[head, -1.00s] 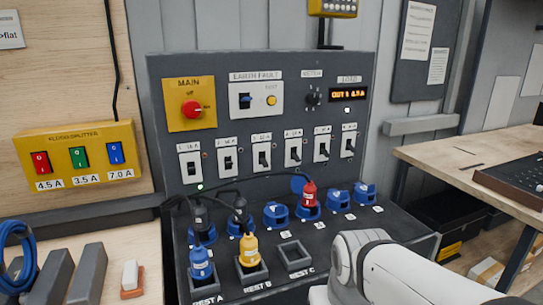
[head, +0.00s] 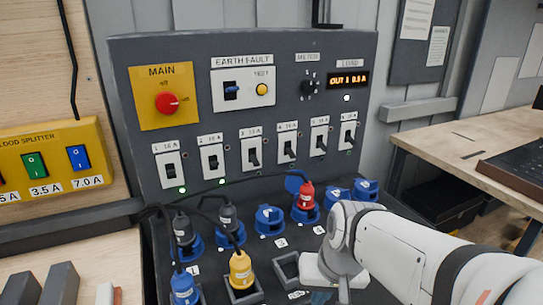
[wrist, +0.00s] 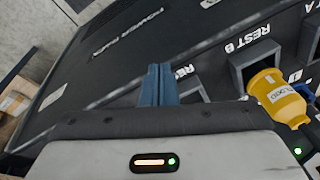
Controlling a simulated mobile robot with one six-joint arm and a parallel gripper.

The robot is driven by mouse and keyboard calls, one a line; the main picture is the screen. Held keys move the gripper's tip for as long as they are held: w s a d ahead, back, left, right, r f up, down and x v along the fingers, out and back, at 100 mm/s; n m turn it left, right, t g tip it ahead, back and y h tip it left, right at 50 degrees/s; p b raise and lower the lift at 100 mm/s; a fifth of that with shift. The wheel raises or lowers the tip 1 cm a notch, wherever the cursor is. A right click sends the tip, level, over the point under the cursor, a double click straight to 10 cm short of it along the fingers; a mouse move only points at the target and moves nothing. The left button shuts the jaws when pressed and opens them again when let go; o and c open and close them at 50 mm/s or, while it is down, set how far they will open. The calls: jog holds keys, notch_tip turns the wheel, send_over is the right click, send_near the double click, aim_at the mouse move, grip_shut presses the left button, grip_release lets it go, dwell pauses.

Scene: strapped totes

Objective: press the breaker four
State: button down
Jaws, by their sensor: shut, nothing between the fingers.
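Breaker four (head: 287,148) is the fourth white switch from the left in the row on the grey panel (head: 200,112). It has a dark lever, and its small label above reads as a 4. I cannot tell its lever position surely. My gripper (wrist: 160,84) shows in the wrist view as two blue fingers pressed together, with nothing between them. In the head view its blue tip (head: 320,297) is partly hidden low at the bottom edge, below and apart from breaker four. The wrist view shows no breaker.
Breakers three (head: 252,153) and five (head: 319,141) flank breaker four closely. Below stand blue sockets (head: 270,220), a red plug (head: 306,197) and a yellow plug (head: 241,270), which shows beside my fingers in the wrist view (wrist: 278,98). Black cables arch over the sockets.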

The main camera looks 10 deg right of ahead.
jog(key=w+a+r+m+t+y+p, duration=0.2)
jog(key=w+a+r+m+y+p, duration=0.15)
jog(key=w+m, duration=0.35)
jog(key=w+a+r+m+t+y+p, duration=0.25)
jog(key=w+a+r+m+y, duration=0.2)
jog(key=w+m, duration=0.25)
jog(key=m+t+h+p, duration=0.5)
jog(key=m+t+p, duration=0.15)
jog(key=m, duration=1.05)
send_near(297, 171)
jog(key=r, duration=0.2)
jog(key=shift+s+a+t, duration=0.15)
jog(key=shift+t, duration=0.15)
jog(key=shift+w+a+f, duration=0.1)
jog(key=shift+w+a, duration=0.1)
jog(key=shift+w, duration=0.3)
jog(key=p+x, duration=0.2)
jog(key=x, duration=0.7)
jog(key=shift+d, duration=0.15)
